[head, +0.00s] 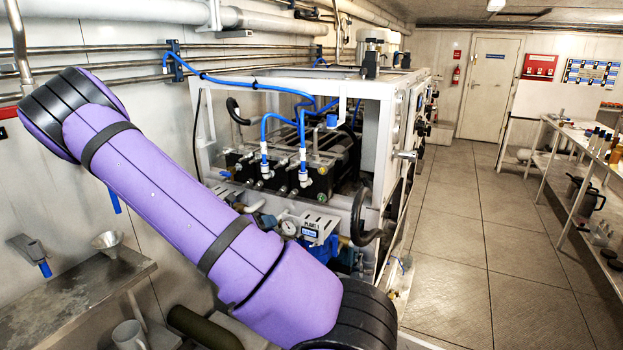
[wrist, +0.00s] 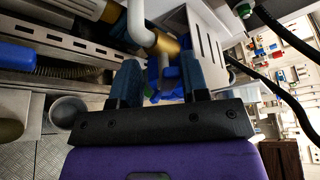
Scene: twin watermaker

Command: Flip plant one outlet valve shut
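My gripper (wrist: 162,64) shows in the wrist view with its two dark blue fingers well apart. A brass fitting (wrist: 166,46) on a white bent pipe (wrist: 138,22) lies just beyond the fingertips. Blue parts (wrist: 158,78) show in the gap between the fingers, further off; I cannot tell whether one is the outlet valve's handle or whether a finger touches anything. My gripper is out of the head view.
The machine's white frame (head: 378,130) stands along the left wall. A metal shelf (head: 75,300) is at lower left. A grey cup (wrist: 68,110) is left of my gripper. The aisle floor (head: 470,230) is clear.

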